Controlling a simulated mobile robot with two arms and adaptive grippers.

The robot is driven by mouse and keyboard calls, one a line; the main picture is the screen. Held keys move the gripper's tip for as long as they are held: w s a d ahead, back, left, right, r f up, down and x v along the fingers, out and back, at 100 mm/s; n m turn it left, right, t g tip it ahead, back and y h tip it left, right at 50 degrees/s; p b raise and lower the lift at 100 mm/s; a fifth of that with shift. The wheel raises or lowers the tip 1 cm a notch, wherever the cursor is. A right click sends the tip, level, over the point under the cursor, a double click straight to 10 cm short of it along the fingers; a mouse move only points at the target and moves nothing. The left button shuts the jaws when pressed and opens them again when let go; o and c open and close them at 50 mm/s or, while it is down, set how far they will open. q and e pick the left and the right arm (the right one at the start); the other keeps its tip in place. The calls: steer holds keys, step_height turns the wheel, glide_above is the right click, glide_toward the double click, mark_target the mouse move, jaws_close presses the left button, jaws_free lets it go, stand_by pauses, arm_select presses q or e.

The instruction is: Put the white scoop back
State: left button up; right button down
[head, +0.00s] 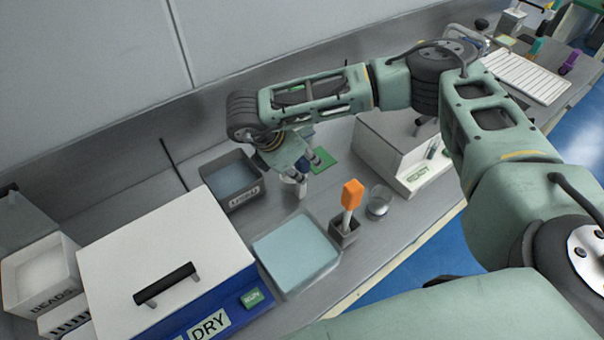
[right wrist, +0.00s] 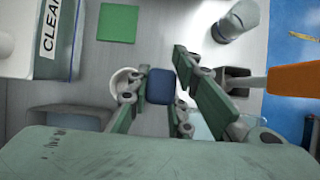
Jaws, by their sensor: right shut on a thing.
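The white scoop (head: 301,188) shows as a small white rounded piece under my right gripper in the head view. In the right wrist view its white round cup (right wrist: 125,82) lies beside a dark blue block (right wrist: 160,87) between the fingers, which looks like its handle. My right gripper (head: 296,172) is shut on the scoop, and its fingers show in the right wrist view (right wrist: 158,98). The fingers hide part of the scoop; I cannot tell whether it touches the bench. My left gripper is not in view.
A grey bin (head: 257,195) is left of the gripper, a green square (head: 323,159) behind it. A white-lidded DRY box (head: 170,240) is at left.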

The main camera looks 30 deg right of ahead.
mark_target(287, 184)
step_height(287, 184, down, 4)
steer(key=shift+r+p, duration=0.1)
steer(key=shift+p, duration=0.55)
steer(key=shift+s+f, duration=0.1)
steer(key=shift+f, duration=0.15)
steer(key=shift+s+a+f, duration=0.1)
steer(key=shift+s, duration=0.05)
steer(key=c, duration=2)
jaws_free()
steer(key=o, duration=0.4)
steer(key=shift+w+f, duration=0.1)
steer(key=shift+w, duration=0.2)
steer(key=shift+s, duration=0.15)
